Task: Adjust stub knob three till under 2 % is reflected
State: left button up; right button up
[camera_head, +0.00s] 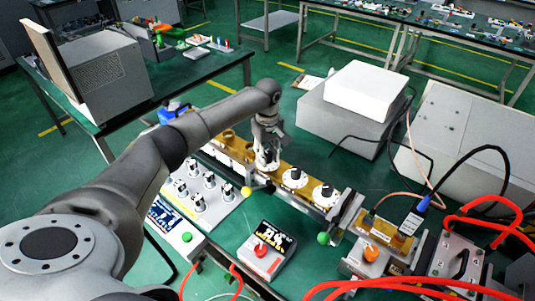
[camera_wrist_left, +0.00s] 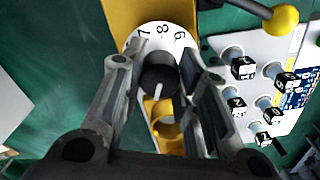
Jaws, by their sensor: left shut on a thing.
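My left gripper (camera_head: 267,160) is over the brass waveguide (camera_head: 281,171) in the head view. In the left wrist view its fingers (camera_wrist_left: 162,76) are shut on a black stub knob (camera_wrist_left: 159,78) with a pale pointer line. A white numbered dial (camera_wrist_left: 162,38) surrounds the knob; 7, 8 and 9-like marks show at its edge. Two more black knobs on white dials, a middle one (camera_head: 295,175) and an end one (camera_head: 325,193), stand free to the right. A small meter box (camera_head: 267,250) has a dark face and red part; its reading is too small to tell. My right gripper is not in view.
A white panel (camera_head: 217,207) with several knobs and a blue display (camera_head: 162,214) lies left of the waveguide. A yellow ball (camera_head: 246,191) and green ball (camera_head: 323,238) stick out near it. Red hoses (camera_head: 390,285) and a grey block (camera_head: 452,263) crowd the right.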

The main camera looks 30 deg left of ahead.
pick_arm(q)
jog(key=shift+r+m+p, duration=0.2)
jog(key=shift+m+p, duration=0.3)
jog(key=shift+p, duration=0.15)
jog(key=shift+m+p, duration=1)
jog(key=shift+m, duration=0.2)
jog(key=shift+m+p, duration=0.55)
jog(key=shift+m, duration=0.35)
jog(key=m+p, duration=0.1)
jog(key=m, duration=0.3)
jog(key=shift+f+p, duration=0.1)
jog(key=shift+p, duration=0.2)
jog(key=shift+m+p, duration=0.35)
jog(key=shift+m, duration=1.65)
jog(key=o, duration=1)
